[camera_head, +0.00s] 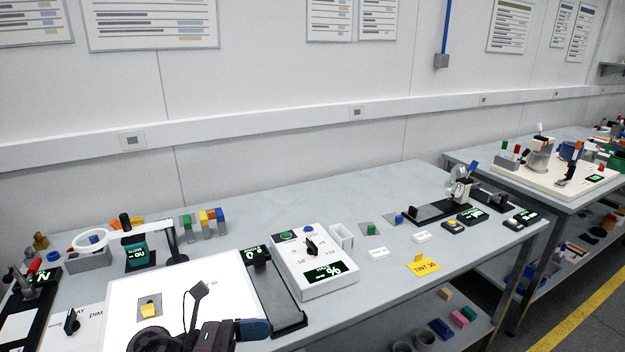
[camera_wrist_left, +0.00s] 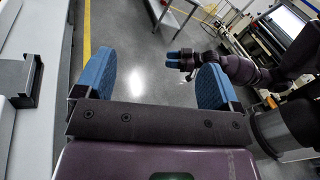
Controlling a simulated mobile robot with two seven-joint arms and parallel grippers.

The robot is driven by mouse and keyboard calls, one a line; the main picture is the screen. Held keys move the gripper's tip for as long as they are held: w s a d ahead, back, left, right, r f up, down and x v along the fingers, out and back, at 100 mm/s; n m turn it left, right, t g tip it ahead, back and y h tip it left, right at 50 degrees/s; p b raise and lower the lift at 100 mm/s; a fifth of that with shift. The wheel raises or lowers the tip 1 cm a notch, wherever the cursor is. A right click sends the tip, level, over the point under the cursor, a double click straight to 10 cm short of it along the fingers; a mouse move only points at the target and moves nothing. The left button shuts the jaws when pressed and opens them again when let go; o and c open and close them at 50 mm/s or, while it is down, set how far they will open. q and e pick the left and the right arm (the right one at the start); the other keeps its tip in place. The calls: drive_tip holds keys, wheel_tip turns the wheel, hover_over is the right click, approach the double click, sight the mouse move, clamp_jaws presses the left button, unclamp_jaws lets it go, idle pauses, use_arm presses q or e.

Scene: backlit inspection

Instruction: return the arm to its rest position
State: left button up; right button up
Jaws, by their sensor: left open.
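My left gripper (camera_head: 250,329) is at the bottom edge of the head view, in front of the lower right part of the white lit panel, with one blue finger showing. In the left wrist view my left gripper (camera_wrist_left: 155,82) has its two blue fingers wide apart, with nothing between them and grey floor behind. My right gripper (camera_wrist_left: 181,59) shows small in the left wrist view at the end of its dark arm, with blue tips. I cannot tell whether it is open. It is not in the head view.
The lit panel (camera_head: 215,285) lies on the grey bench (camera_head: 300,205), with a yellow block (camera_head: 150,310) on it. A white control box (camera_head: 314,262) with a dial stands to its right. A ring lamp (camera_head: 91,240) stands behind. Open floor (camera_wrist_left: 140,60) shows beside the bench.

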use_arm(q)
drive_tip(key=a+f+n+t+y, duration=0.3)
drive_tip(key=a+n+t+y, duration=0.35)
drive_tip(key=n, duration=0.85)
drive_tip(key=a+f+n+t+y, duration=0.35)
drive_tip(key=n+t, duration=0.55)
drive_tip(key=n, duration=0.5)
drive_tip(key=s+a+f+n+g+y, duration=0.3)
drive_tip(key=s+f+n, duration=0.3)
drive_tip(key=n, duration=0.3)
drive_tip(key=s+a+f+n+g+y, duration=0.3)
drive_tip(key=s+a+f+n+y, duration=0.2)
drive_tip(key=f+n, duration=0.4)
drive_tip(key=shift+s+a+f+n, duration=0.2)
drive_tip(key=shift+s+n, duration=0.3)
drive_tip(key=shift+s, duration=0.35)
